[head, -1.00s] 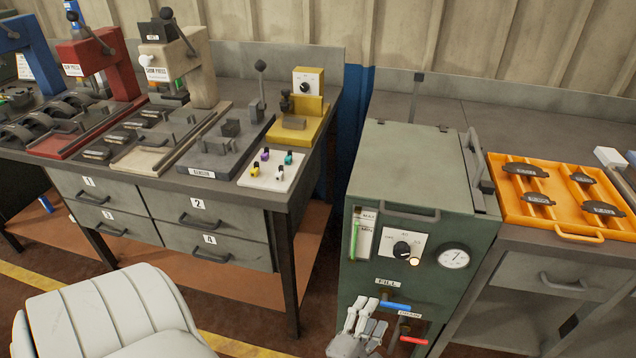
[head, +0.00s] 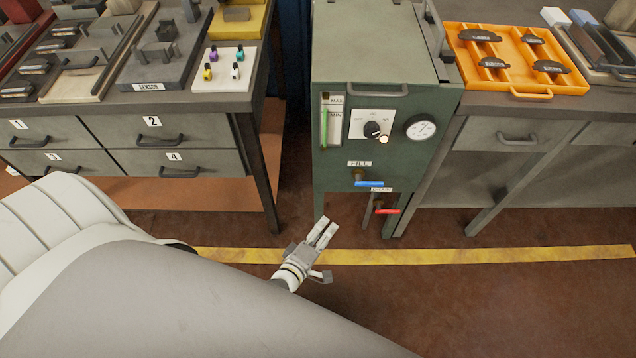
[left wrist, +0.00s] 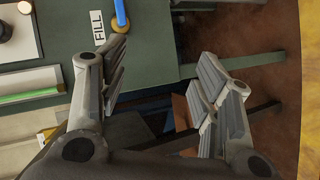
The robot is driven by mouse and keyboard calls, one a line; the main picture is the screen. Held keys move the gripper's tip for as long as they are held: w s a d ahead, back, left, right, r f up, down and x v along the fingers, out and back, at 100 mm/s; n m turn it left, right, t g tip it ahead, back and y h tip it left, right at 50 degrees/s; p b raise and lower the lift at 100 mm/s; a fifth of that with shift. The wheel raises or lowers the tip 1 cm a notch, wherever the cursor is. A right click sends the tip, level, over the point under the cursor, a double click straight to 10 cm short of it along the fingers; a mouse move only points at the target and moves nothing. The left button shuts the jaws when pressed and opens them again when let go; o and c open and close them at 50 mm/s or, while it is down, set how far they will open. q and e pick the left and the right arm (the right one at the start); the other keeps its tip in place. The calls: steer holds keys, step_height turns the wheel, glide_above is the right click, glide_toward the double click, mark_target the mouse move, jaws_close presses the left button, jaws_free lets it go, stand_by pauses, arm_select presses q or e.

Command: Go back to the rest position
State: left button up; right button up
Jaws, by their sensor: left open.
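My left gripper (head: 318,238) is in the lower middle of the head view, in front of and below the green machine (head: 350,190). In the left wrist view its two fingers (left wrist: 165,85) stand wide apart with nothing between them. The blue FILL valve handle (head: 369,184) and the red valve handle (head: 387,211) are on the machine's front, up and right of the gripper. The gripper looks clear of both. The blue handle also shows at the top of the left wrist view (left wrist: 121,12). My right gripper is not in view.
A workbench with drawers (head: 165,160) stands at the left, with a white tray of small coloured parts (head: 225,80) on it. An orange tray of brake shoes (head: 505,78) lies on the right bench. The floor (head: 480,300) in front, with a yellow line (head: 450,254), is open.

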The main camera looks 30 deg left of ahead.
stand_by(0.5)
arm_select(q)
steer(key=s+f+m+g+h+p, duration=0.1)
steer(key=s+f+m+g, duration=0.75)
steer(key=s+f, duration=0.6)
steer(key=s+a+f+m+g, duration=0.1)
steer(key=s+f+m, duration=0.1)
steer(key=s, duration=0.4)
steer(key=s+a+f+m+g, duration=0.1)
steer(key=s+f+m+g, duration=0.1)
steer(key=s, duration=0.4)
steer(key=s+a+f+m+g+y+p, duration=0.1)
steer(key=s+a+f+m, duration=0.1)
steer(key=s+m, duration=0.3)
steer(key=shift+s+f, duration=0.4)
steer(key=shift+f, duration=0.4)
steer(key=shift+m+g, duration=0.25)
